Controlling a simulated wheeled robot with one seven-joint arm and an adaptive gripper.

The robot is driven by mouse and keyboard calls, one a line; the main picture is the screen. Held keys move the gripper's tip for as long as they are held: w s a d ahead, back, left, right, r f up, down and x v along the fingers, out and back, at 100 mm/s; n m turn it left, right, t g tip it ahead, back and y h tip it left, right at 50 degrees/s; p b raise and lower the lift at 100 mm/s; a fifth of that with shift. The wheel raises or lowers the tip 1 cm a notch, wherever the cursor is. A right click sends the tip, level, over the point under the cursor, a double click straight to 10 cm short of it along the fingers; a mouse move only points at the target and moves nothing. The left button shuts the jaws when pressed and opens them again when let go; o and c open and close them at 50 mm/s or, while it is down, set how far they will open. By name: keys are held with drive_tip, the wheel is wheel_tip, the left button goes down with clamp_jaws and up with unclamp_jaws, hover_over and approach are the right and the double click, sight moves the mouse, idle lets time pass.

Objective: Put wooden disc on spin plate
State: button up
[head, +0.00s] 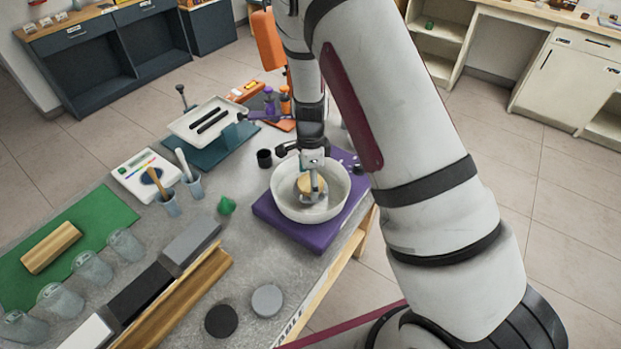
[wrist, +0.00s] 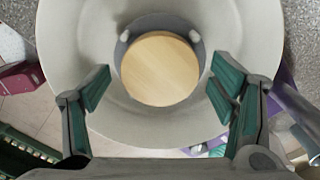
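The wooden disc (wrist: 160,69) is pale, round and lies inside a white bowl. Under it shows the rim of the grey round spin plate (wrist: 124,47), with two pale pegs beside the disc's upper edge. The disc looks flat on the plate; its underside is hidden. My gripper (wrist: 158,84) is open, its green-padded fingers wide apart on either side of the disc and not touching it. In the head view my gripper (head: 311,187) reaches down into the bowl and partly covers the disc (head: 307,184).
The white bowl (head: 283,207) stands around the plate on a purple base (head: 318,234) near the table's right edge; its wall surrounds my fingers.

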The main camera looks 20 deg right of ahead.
wheel_tip(320, 180, up, 12)
drive_tip(key=r+b, duration=0.1)
drive_tip(key=s+a+r+n+t+y, duration=0.1)
drive_tip(key=s+r+n, duration=0.4)
drive_tip(key=r, duration=0.3)
drive_tip(key=s+r+n+t+y, duration=0.1)
drive_tip(key=s+r+n, duration=0.4)
drive_tip(key=r, duration=0.3)
drive_tip(key=s+d+r+n+t+h, duration=0.1)
drive_tip(key=s+r+n, duration=0.5)
drive_tip(key=s, duration=0.8)
drive_tip(key=n+t+h, duration=0.1)
drive_tip(key=n+t, duration=0.1)
drive_tip(key=n, duration=0.1)
drive_tip(key=shift+s+r+n+t, duration=0.15)
drive_tip(key=shift+n+t, duration=0.15)
drive_tip(key=shift+n, duration=0.1)
drive_tip(key=shift+c, duration=0.6)
